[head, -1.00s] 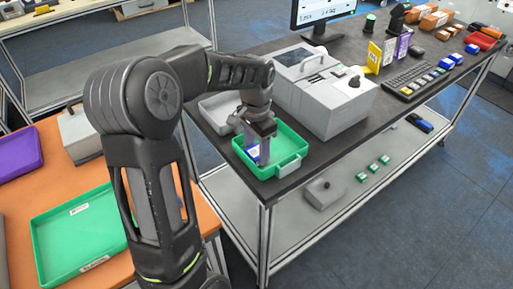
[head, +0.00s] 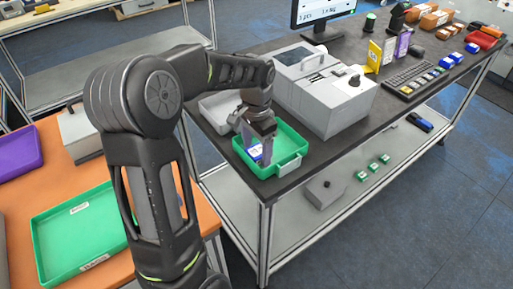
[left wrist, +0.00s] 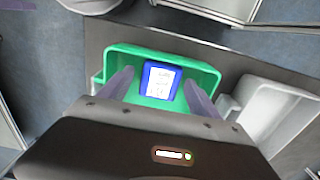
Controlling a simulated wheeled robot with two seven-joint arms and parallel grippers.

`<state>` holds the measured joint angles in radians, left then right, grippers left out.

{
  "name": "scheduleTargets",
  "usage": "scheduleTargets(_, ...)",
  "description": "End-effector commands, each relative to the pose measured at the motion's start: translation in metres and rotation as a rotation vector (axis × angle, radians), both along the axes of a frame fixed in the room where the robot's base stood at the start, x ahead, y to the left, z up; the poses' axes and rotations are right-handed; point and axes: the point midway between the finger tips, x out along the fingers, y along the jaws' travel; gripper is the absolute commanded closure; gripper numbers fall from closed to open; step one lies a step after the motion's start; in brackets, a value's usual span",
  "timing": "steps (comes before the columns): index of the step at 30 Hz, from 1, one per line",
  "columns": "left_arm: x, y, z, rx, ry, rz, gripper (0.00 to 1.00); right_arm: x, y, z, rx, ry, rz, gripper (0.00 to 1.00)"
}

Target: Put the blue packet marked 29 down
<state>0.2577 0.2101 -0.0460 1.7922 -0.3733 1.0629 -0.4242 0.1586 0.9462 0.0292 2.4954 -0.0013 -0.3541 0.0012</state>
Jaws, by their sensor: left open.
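The blue packet (left wrist: 161,80) with a white label lies in the green tray (left wrist: 205,76) in the left wrist view; its number is too small to read. In the head view the packet (head: 255,153) shows partly behind my left gripper (head: 257,158), inside the green tray (head: 291,163) at the table's near end. My left gripper is open, with its fingers apart on either side of the packet in the left wrist view (left wrist: 160,88). My right gripper is not in view.
A grey machine (head: 325,100) stands right beside the tray. A grey tray (head: 215,108) lies behind it. A keyboard (head: 408,78) and several packets are farther right. Another green tray (head: 80,235) sits on the orange table at left.

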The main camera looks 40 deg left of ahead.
Motion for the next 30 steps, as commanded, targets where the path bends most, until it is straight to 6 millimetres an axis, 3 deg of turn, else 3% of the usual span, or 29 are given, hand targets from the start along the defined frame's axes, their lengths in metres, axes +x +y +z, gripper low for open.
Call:
scheduleTargets(5,0.001,0.0,0.02,0.001,-0.004,0.0,0.28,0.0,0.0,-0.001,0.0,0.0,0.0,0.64)
scheduleTargets(18,0.001,0.0,0.105,0.001,-0.003,0.0,0.28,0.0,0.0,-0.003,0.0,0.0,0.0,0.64)
scheduleTargets(23,0.0,0.0,0.119,0.001,-0.001,-0.001,0.28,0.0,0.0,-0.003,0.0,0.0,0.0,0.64)
scheduleTargets(30,0.0,0.0,0.121,0.0,0.0,0.0,0.28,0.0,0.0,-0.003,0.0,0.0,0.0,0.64)
